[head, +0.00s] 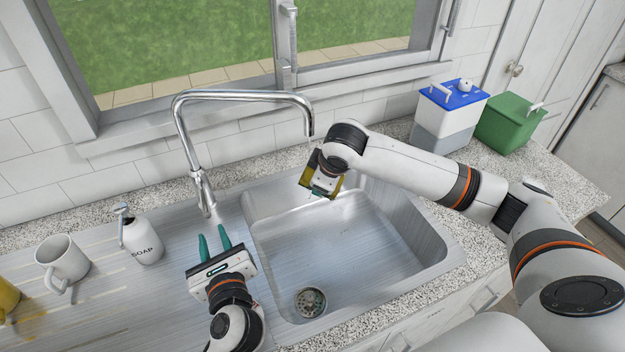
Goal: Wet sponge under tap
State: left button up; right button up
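The chrome tap (240,96) arches over the sink (330,245), its spout end pointing down near the back of the basin. An olive-yellow sponge (307,173) is at my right gripper (319,190), just below the spout end. The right gripper appears shut on it, with teal fingertips partly showing; the wrist hides some of the sponge. I cannot tell clearly whether water is running. My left gripper (213,233) is open and empty, its two teal fingers apart, over the drainer left of the basin.
A blue-lidded container (446,117) and a green container (509,123) stand at the back right. The basin floor is clear around the drain (310,302).

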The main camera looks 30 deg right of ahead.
pick_arm(q)
grip_shut()
jog(key=w+a+r+n+g+y, duration=0.15)
jog(key=w+n, duration=0.25)
jog(key=n, duration=0.6)
jog(key=w+a+r+n+g, duration=0.3)
jog(key=w+n, duration=0.1)
jog(key=n, duration=0.5)
notch_tip(320, 180, up, 10)
jog(key=s+d+n+g+h, duration=0.25)
jog(key=n+g, duration=0.25)
jog(key=n, duration=1)
send_near(202, 199)
jog(key=w+f, duration=0.3)
jog(key=w, duration=0.1)
jog(key=shift+s+d+f+n, duration=0.15)
jog(key=shift+f, duration=0.3)
jog(key=shift+s+d+f+n, duration=0.15)
jog(key=shift+s+f, duration=0.05)
jog(key=shift+f, duration=0.2)
